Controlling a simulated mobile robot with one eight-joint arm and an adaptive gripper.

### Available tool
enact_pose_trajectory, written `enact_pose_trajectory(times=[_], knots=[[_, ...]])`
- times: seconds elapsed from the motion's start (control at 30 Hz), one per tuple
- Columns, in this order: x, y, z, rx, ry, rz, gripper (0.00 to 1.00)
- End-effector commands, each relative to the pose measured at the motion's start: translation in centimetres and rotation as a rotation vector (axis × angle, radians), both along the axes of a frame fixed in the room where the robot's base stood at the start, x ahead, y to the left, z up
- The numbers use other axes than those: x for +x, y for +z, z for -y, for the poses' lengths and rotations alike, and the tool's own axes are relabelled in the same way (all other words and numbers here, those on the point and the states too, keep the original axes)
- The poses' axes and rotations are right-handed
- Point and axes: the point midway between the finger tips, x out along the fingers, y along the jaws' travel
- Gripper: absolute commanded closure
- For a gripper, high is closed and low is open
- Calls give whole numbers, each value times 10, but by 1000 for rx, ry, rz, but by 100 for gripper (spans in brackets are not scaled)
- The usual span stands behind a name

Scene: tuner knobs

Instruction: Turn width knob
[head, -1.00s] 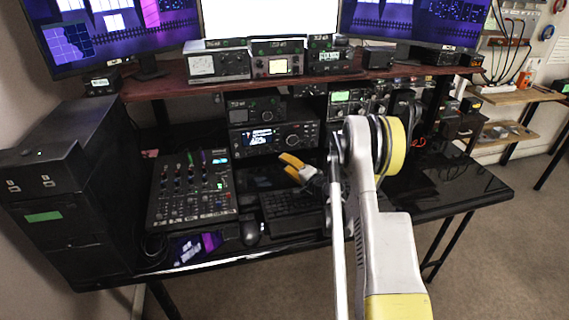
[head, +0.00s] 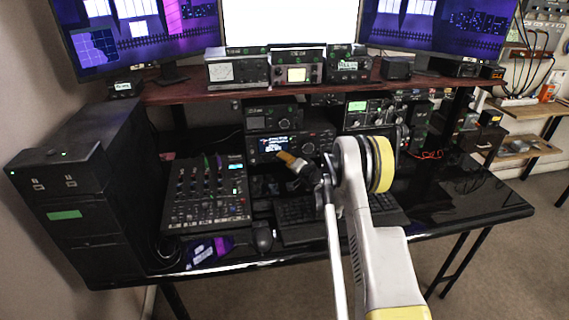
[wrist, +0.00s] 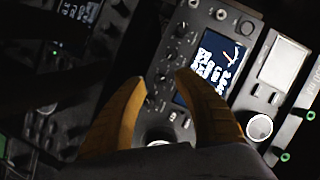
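The radio with a lit display (head: 275,143) stands on the desk under the shelf, and its display (wrist: 212,65) also shows in the wrist view. My gripper (head: 287,160) is in front of the lower part of this radio. In the wrist view my gripper (wrist: 163,84) has its two orange-brown fingers spread, with a gap between the tips. A row of small knobs (wrist: 160,82) lies behind that gap, and a round pale-rimmed knob (wrist: 158,141) is partly hidden between the fingers. I cannot read any labels, so I cannot tell which is the width knob. Contact is not visible.
A smaller radio (head: 270,117) sits on top of the lit one. A mixer (head: 207,190) stands to the left, with a keyboard (head: 297,212) and mouse (head: 263,238) in front. The shelf (head: 200,94) overhangs the radios. The desk's right end (head: 465,195) is clear.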

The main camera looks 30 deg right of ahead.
Motion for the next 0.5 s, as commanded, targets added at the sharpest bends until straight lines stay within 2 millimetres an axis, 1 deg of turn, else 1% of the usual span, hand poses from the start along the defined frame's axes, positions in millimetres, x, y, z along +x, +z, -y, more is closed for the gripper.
enact_pose_trajectory(times=[0.03,0.13,0.4,0.43,0.47,0.5], knots=[[5,-3,-1,0,1,-1,63],[10,-3,-1,0,0,0,63],[12,-2,0,1,0,0,63],[12,-2,0,1,0,0,67],[12,-2,0,1,0,0,77],[12,-2,0,1,0,0,89]])
